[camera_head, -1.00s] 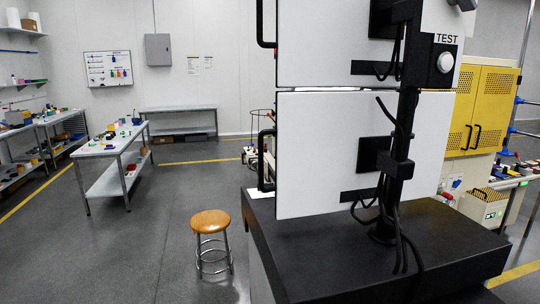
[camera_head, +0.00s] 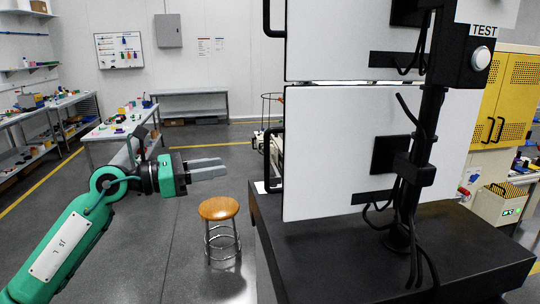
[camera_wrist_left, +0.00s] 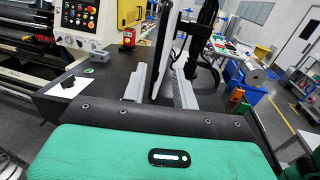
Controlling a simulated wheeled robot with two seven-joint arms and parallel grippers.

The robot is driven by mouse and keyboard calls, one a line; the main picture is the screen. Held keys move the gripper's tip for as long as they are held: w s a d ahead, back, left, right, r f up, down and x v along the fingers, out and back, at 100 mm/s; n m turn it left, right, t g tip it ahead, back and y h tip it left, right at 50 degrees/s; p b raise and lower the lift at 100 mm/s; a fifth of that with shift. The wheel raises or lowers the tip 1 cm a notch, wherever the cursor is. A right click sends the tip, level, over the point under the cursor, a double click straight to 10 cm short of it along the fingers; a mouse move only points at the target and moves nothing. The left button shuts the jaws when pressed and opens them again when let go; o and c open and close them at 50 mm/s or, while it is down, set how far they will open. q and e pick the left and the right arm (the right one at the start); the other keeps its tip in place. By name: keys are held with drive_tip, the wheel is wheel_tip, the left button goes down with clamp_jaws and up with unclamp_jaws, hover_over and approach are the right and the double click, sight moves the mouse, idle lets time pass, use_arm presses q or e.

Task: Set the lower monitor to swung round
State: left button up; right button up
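The lower monitor (camera_head: 335,150) shows its white back in the head view, upright on a black post (camera_head: 425,140) above a dark bench top. A black handle (camera_head: 268,158) stands at its left edge. My left gripper (camera_head: 226,168) points right toward that handle, with a gap between fingertips and handle. In the left wrist view the two grey fingers (camera_wrist_left: 160,88) are spread with nothing held between them. The monitor (camera_wrist_left: 163,45) appears nearly edge-on ahead, in line with the gap between the fingers. My right gripper is in neither view.
The upper monitor (camera_head: 340,40) hangs just above the lower one. Cables hang by the post. The dark bench (camera_head: 330,260) lies below. A wooden-topped stool (camera_head: 219,208) stands on the floor under my left gripper. A yellow cabinet (camera_head: 512,95) is at the right.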

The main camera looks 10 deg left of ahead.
use_arm(q)
drive_tip(key=p, duration=0.5)
hover_over(267, 186)
drive_tip(key=a, duration=0.1)
drive_tip(key=shift+w+d+p, duration=0.3)
drive_tip(key=shift+w+d, duration=0.05)
drive_tip(key=shift+d, duration=0.1)
clamp_jaws()
